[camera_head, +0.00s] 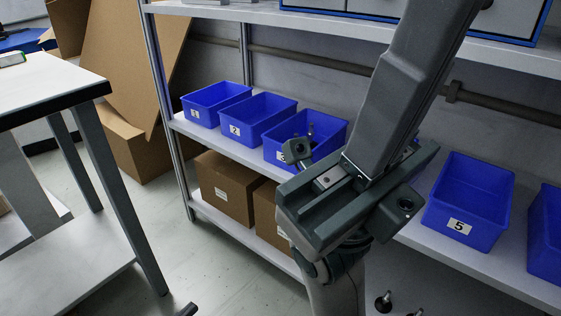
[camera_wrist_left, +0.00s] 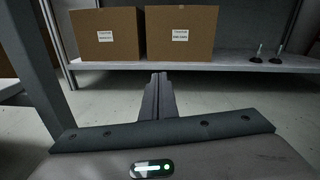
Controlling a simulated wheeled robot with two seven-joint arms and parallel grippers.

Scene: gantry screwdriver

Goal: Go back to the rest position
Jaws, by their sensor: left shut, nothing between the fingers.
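My left gripper (camera_head: 188,310) shows only as a dark tip at the bottom edge of the head view, to the right of the table leg. In the left wrist view its fingers (camera_wrist_left: 158,95) are together and empty, pointing level toward the lower shelf. They are apart from the boxes there. A large grey arm assembly of mine, with a dark slotted bar (camera_head: 340,190), fills the middle of the head view and runs out at the top. It seems to be my right one; its fingertips do not show clearly.
Blue bins, one marked 5 (camera_head: 468,205), stand on the middle shelf (camera_head: 225,135). Two cardboard boxes (camera_wrist_left: 105,35) and (camera_wrist_left: 182,33) and dark upright feet (camera_wrist_left: 258,55) stand on the lower shelf. A white table (camera_head: 45,85) is close on the left. Floor between is clear.

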